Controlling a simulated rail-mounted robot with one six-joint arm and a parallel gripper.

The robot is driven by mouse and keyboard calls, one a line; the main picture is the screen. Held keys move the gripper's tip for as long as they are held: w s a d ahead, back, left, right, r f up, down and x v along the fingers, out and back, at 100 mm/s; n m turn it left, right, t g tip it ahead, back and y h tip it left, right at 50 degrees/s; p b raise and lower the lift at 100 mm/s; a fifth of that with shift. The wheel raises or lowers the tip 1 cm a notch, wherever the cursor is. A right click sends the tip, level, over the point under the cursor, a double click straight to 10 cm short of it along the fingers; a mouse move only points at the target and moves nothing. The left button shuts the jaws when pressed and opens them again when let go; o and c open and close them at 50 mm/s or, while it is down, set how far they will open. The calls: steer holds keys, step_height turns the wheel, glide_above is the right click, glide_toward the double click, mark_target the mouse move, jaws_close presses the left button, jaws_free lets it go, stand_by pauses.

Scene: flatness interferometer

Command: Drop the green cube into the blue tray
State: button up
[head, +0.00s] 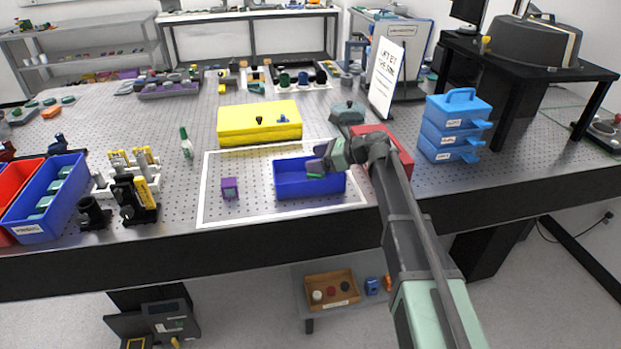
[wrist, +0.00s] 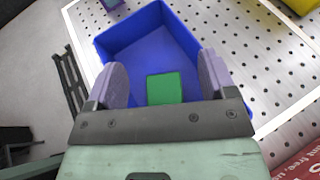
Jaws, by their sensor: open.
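The blue tray (head: 290,188) sits inside a white-outlined area on the perforated table, and it fills the middle of the wrist view (wrist: 135,42). My gripper (head: 319,161) is over the right part of the tray, with its fingers apart in the wrist view (wrist: 163,65). The green cube (wrist: 164,88) shows between the fingers, with a gap on each side, against the tray's inside. Only a sliver of the cube (head: 314,175) shows just below the fingers in the head view. I cannot tell whether it touches the tray floor.
A purple cube (head: 230,188) stands left of the tray. A yellow box (head: 259,122) is behind it, and a red box (head: 374,134) is to the right, partly behind my arm. Blue stacked drawers (head: 455,126) stand farther right. The outlined area's front left is clear.

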steer(key=shift+d+r, duration=0.1)
steer(key=p+v, duration=0.4)
steer(key=v, duration=0.6)
steer(key=shift+d, duration=0.3)
